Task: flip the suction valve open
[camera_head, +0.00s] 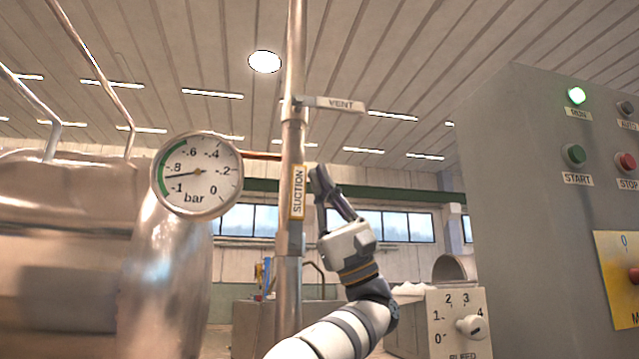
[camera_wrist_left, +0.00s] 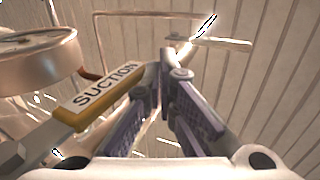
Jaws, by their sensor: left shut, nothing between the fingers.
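The suction valve handle (camera_head: 298,192) is a yellow lever with a white SUCTION label. It stands upright along the vertical metal pipe (camera_head: 290,265) in the head view. In the left wrist view the handle (camera_wrist_left: 105,90) lies slanted, left of the fingers. My left gripper (camera_head: 319,172) is shut and empty, its fingertips pointing up just right of the handle's upper part. In the wrist view its fingertips (camera_wrist_left: 169,62) meet close to the handle's end; I cannot tell whether they touch it. My right gripper is not in view.
A grey VENT lever (camera_head: 335,104) sticks out right from the pipe above. A round gauge (camera_head: 196,174) left of the pipe reads about -0.8 bar. A metal chamber (camera_head: 60,230) fills the left; a grey control cabinet (camera_head: 520,200) stands right. A dial box (camera_head: 455,325) is lower right.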

